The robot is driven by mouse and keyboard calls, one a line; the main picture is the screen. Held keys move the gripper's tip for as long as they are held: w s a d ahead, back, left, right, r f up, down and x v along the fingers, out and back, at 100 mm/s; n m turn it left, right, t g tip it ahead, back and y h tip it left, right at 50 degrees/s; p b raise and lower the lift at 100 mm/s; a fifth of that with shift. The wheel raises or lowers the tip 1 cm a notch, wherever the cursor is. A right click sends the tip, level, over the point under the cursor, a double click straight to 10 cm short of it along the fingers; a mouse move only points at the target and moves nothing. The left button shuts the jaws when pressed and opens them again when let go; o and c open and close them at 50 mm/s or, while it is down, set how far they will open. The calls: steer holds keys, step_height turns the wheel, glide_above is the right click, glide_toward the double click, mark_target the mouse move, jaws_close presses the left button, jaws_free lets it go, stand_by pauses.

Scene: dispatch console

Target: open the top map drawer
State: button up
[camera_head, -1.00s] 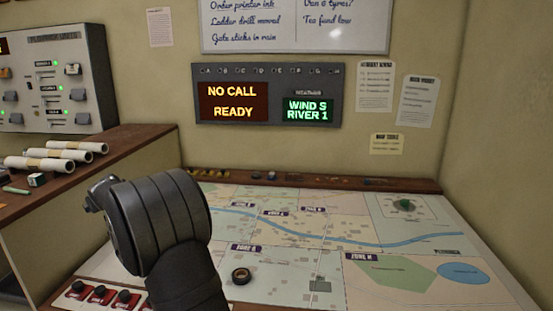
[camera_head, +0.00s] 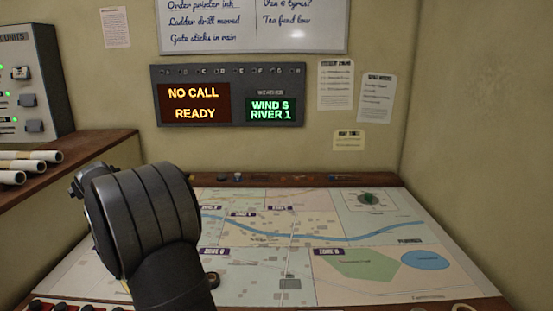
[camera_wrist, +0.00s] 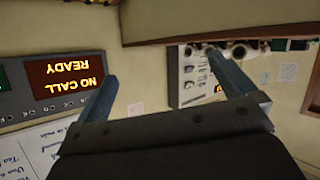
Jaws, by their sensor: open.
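No map drawer shows in either view. In the head view the map table (camera_head: 385,290) spreads out ahead with its printed zones, and its front face lies below the picture. In the wrist view my gripper (camera_wrist: 168,77) is open and empty, its two fingers wide apart and touching nothing. The wrist view is upside down and looks toward the wall. In the head view my arm's dark rounded link stands in front of the table's left part, and the fingers are out of sight there.
A display panel (camera_head: 230,95) reading NO CALL READY hangs on the wall below a whiteboard (camera_head: 255,25). At left, a wooden shelf (camera_head: 90,147) bears rolled maps (camera_head: 30,157) and a switch unit (camera_head: 28,85). A small dark ring (camera_head: 211,278) lies on the map, partly behind my arm.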

steer(key=c, duration=1.4)
step_height(320, 180, up, 6)
steer(key=shift+f, duration=0.15)
steer(key=shift+c, duration=0.6)
steer(key=s+f+n+g+h, duration=0.1)
steer(key=s+f+n+h, duration=0.2)
steer(key=s, duration=1)
steer(key=s+f+n+g+h, duration=0.15)
steer(key=s+f, duration=0.35)
steer(key=s, duration=0.8)
steer(key=s+d+r+n+t+h, duration=0.2)
steer(key=s+d+r+t, duration=0.2)
steer(key=s+d, duration=0.45)
steer(key=s+d+r+n+t+h, duration=0.2)
steer(key=s+d+r+t, duration=0.3)
steer(key=s, duration=0.6)
step_height(320, 180, down, 61)
steer(key=g, duration=0.2)
steer(key=r+x, duration=0.1)
steer(key=x, duration=1.6)
steer(key=shift+w+d, duration=0.2)
steer(key=shift+w, duration=0.1)
steer(key=shift+r+m+t, duration=0.15)
steer(key=shift+m+t, duration=0.1)
steer(key=shift+c, duration=0.2)
